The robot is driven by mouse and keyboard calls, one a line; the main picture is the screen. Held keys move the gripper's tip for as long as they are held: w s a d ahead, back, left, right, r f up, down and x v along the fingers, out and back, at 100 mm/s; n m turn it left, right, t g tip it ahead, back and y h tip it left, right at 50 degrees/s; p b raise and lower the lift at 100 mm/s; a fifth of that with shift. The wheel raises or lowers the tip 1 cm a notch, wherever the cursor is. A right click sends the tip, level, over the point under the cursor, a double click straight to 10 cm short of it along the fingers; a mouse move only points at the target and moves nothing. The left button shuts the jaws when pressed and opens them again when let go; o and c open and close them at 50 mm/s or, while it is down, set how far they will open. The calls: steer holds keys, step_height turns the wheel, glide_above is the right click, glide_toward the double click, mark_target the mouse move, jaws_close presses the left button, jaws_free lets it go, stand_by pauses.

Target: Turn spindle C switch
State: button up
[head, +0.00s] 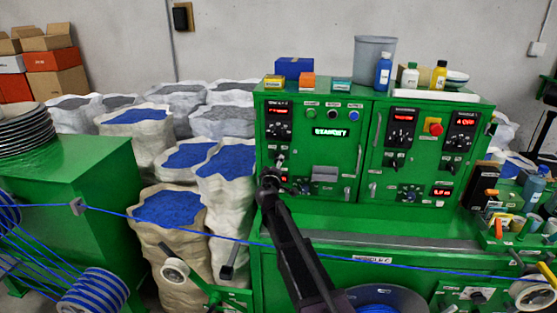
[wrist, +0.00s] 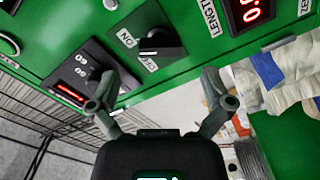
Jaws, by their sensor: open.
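A black rotary switch (wrist: 160,44) on the green panel is in the wrist view, with a white ON label and a second label that is hard to read. No spindle C label is legible beside it. My gripper (wrist: 161,82) is open, its two fingers apart on either side of and short of this switch, not touching it. In the head view my gripper (head: 270,180) is at the lower left of the green control cabinet (head: 338,170); my arm and gripper hide part of the panel there.
A red-lit dial unit (wrist: 80,85) and a red display (wrist: 250,14) flank the switch. Bottles, boxes and a grey bucket (head: 374,62) stand on the cabinet. A blue cable (head: 215,236) runs across the front. White sacks (head: 180,250) with blue contents stand at left.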

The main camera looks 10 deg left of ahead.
mark_target(278, 157)
steer(key=shift+w, duration=2.6)
steer(key=c, duration=1.1)
